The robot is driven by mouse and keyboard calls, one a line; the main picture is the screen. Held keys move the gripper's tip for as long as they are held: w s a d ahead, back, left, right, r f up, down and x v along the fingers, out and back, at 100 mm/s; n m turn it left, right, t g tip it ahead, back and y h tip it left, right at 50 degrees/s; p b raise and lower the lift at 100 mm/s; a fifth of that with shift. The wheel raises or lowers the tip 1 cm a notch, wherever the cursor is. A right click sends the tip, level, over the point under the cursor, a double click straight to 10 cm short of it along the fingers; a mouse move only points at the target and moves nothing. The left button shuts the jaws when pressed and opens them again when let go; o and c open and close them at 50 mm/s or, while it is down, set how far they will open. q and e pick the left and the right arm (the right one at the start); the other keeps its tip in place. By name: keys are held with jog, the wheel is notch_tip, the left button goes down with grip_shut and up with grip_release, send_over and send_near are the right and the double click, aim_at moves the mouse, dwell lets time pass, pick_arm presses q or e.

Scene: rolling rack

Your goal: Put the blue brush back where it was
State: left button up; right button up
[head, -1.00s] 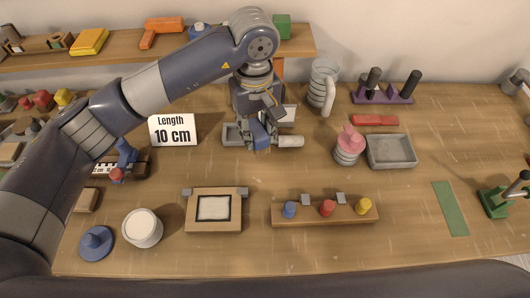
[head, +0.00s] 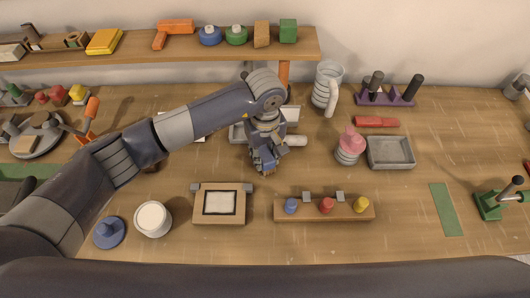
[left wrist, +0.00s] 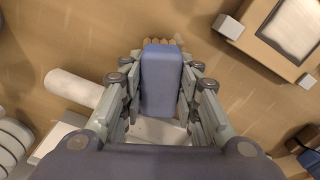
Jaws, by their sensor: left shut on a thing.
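My left gripper (head: 265,160) is shut on the blue brush and holds it over the middle of the table, in front of a grey tray (head: 237,134). In the left wrist view the blue body of the brush (left wrist: 160,82) lies between the two fingers (left wrist: 157,95), with tan bristle tips showing at its far end. In the head view the gripper hides most of the brush. I cannot tell whether the brush touches the table. My right gripper is not in view.
A white cylinder (head: 296,141) lies right beside the gripper. A framed block (head: 220,218) and a wooden block with coloured knobs (head: 323,213) stand in front. A pink-topped spring piece (head: 350,146) and a grey bin (head: 391,153) stand to the right.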

aim_at(265, 153)
pick_arm(q)
jog(key=shift+f, duration=0.2)
jog(key=o, duration=0.9)
jog(key=shift+o, duration=0.2)
jog(key=shift+r, duration=0.3)
notch_tip(265, 153, up, 10)
jog(key=b, duration=0.4)
jog(key=shift+r, duration=0.2)
jog(key=shift+s+r, duration=0.1)
jog(key=shift+r, duration=0.65)
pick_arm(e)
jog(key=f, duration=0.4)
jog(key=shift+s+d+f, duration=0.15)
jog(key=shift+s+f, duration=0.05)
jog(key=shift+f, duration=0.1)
